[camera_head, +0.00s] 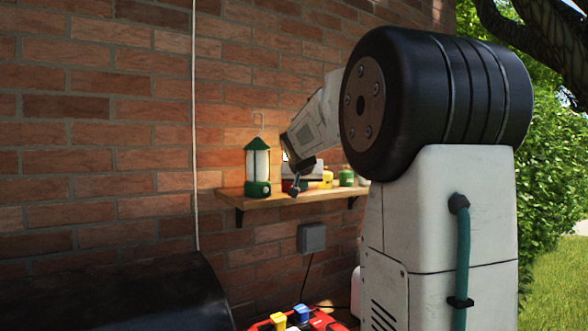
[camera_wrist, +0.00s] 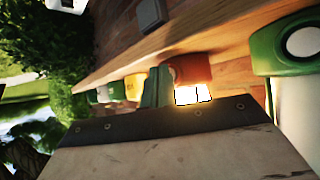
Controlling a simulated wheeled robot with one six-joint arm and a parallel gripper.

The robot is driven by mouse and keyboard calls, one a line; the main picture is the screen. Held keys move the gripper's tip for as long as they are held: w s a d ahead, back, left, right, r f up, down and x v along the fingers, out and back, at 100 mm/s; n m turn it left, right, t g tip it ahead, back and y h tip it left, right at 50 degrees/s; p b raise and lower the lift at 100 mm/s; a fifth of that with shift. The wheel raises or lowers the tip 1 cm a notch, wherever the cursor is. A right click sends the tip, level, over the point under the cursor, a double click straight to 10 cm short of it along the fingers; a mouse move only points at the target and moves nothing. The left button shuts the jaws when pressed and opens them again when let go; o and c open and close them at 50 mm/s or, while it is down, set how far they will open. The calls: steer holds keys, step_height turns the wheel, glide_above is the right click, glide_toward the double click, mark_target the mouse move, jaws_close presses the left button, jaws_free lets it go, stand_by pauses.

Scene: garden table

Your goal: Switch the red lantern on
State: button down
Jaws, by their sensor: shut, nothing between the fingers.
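The red lantern stands on the wooden shelf, mostly hidden behind my gripper in the head view, where a bit of its red base (camera_head: 287,186) shows. In the wrist view its red base (camera_wrist: 190,68) and bright glowing panes (camera_wrist: 192,94) show; warm light falls on the bricks around it. My gripper (camera_head: 296,187) is shut and empty, in front of the lantern's base. In the wrist view its fingers (camera_wrist: 161,75) overlap the base's edge; I cannot tell if they touch it. The lantern's switch is not clearly visible.
A green lantern (camera_head: 257,168) stands left of the red one on the shelf (camera_head: 285,202), close to my gripper. A yellow container (camera_head: 327,179) and a green one (camera_head: 346,177) stand to the right. A grey box (camera_head: 312,237) is on the brick wall below.

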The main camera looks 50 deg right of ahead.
steer(key=shift+s+a, duration=0.2)
steer(key=shift+s, duration=0.3)
steer(key=shift+s, duration=0.1)
steer(key=s, duration=0.1)
steer(key=s+a, duration=0.1)
steer(key=s, duration=0.1)
steer(key=s+a, duration=0.1)
steer(key=s, duration=0.1)
steer(key=shift+s, duration=0.25)
stand_by(0.5)
steer(key=s+a+f+n+g+y, duration=0.25)
steer(key=s+a+f, duration=0.45)
steer(key=a+f, duration=0.35)
steer(key=s+a+f+n+g+y, duration=0.1)
steer(key=s+a+f+n+y, duration=0.1)
steer(key=s+a, duration=0.3)
steer(key=s+a+f+n+g+y, duration=0.1)
steer(key=s+a+f, duration=0.4)
steer(key=a, duration=0.7)
steer(key=s+a+f+n+g+y, duration=0.1)
steer(key=s+a+f+n+y, duration=0.2)
steer(key=s+a, duration=0.3)
steer(key=a+f+n, duration=0.1)
steer(key=a, duration=0.2)
steer(key=shift+s+a, duration=0.15)
steer(key=shift+s, duration=0.15)
